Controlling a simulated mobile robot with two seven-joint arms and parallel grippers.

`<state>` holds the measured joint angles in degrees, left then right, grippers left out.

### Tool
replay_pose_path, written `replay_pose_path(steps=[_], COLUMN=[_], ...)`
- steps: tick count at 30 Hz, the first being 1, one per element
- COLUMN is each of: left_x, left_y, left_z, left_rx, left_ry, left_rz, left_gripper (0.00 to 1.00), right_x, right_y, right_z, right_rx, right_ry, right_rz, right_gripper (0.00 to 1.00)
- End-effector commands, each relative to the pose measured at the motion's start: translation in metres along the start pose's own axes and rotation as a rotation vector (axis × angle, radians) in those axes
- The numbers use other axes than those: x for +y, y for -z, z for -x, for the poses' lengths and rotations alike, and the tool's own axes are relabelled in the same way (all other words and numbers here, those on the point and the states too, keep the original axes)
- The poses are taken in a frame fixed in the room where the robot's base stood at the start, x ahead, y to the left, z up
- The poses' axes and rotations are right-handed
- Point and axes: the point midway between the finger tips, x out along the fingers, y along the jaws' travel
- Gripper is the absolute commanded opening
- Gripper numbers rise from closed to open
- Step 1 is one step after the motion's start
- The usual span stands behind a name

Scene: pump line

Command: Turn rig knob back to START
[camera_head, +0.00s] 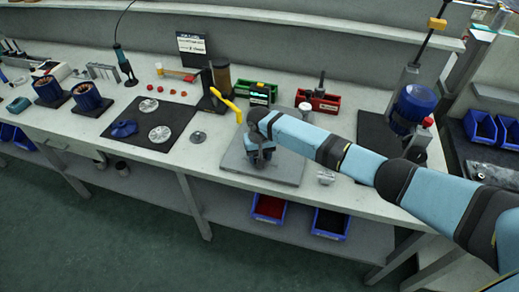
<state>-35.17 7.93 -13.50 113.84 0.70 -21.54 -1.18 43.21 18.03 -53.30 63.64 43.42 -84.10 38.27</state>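My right arm reaches in from the right, and its gripper (261,160) points down over a grey plate (290,172) on the bench. The wrist and a dark body under it cover the spot, so I cannot tell whether the fingers are open or shut or touch anything. I cannot clearly make out the rig knob or a START mark. A small box with a lit green display (260,93) stands behind the wrist. A pale round-topped piece (305,107) stands at the plate's back edge. My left gripper is not in view.
A yellow-handled part (225,104) stands close left of my wrist. Red bins (322,101) stand behind the plate. A blue motor (414,104) stands on the right, beyond my forearm. A black mat (137,140) with metal discs lies left. Bare bench shows between mat and plate.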

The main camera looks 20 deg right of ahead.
Motion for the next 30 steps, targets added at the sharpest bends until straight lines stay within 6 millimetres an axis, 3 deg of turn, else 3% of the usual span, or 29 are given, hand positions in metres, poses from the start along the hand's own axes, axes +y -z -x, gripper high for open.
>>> replay_pose_path(steps=[12, 30], left_x=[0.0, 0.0], left_y=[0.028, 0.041], left_z=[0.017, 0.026], left_rx=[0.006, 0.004], left_ry=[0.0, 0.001], left_rz=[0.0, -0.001], left_gripper=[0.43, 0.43], right_x=[0.001, 0.001], right_y=[-0.001, 0.0], right_z=[0.001, 0.0], right_rx=[-0.003, -0.001], right_ry=[0.001, 0.001], right_rz=[0.394, 0.965], right_gripper=[0.26, 0.26])
